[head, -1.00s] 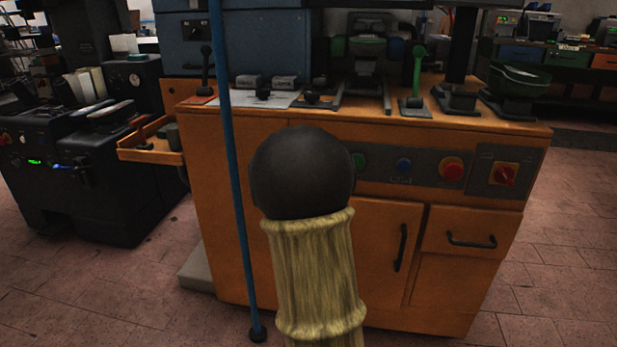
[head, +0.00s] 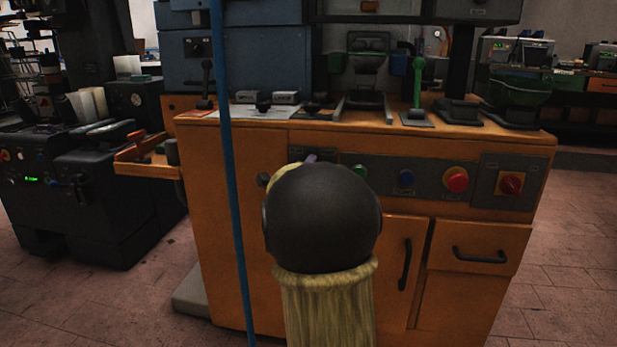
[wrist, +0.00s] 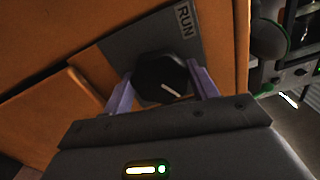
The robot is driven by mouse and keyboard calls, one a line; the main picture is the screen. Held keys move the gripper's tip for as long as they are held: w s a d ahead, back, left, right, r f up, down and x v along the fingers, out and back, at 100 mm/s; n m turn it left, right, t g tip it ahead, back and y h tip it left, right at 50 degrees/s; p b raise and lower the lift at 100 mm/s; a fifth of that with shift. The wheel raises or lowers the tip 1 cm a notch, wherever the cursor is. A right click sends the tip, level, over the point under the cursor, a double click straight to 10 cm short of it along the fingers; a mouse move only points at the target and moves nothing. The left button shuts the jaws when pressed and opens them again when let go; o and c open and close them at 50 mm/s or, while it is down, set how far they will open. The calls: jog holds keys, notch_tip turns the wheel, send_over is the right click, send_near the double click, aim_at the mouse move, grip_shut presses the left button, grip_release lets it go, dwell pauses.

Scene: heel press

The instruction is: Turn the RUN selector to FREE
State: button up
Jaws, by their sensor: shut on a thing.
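The RUN selector (wrist: 157,85) is a black knob with a white pointer line, on a grey plate marked RUN (wrist: 185,22) in the wrist view. My gripper (wrist: 162,80) has its two pale purple fingers on either side of the knob, shut on it. In the wrist view the pointer line slants toward the lower right of the picture. No FREE mark is readable. In the head view my own dark, rounded arm link hides the selector and most of the gripper; only a small purple bit shows above it.
The orange cabinet's grey panel (head: 432,178) also carries a blue button (head: 406,179), a red button (head: 457,180) and a red switch on yellow (head: 511,184). A blue upright pole (head: 232,200) stands left of my arm.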

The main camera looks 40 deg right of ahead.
jog(key=shift+f, duration=0.1)
jog(key=o, duration=1)
jog(key=shift+c, duration=0.2)
jog(key=shift+s+a, duration=0.1)
jog(key=shift+a, duration=0.05)
jog(key=p+v, duration=0.5)
jog(key=v, duration=1.2)
jog(key=shift+a, duration=0.15)
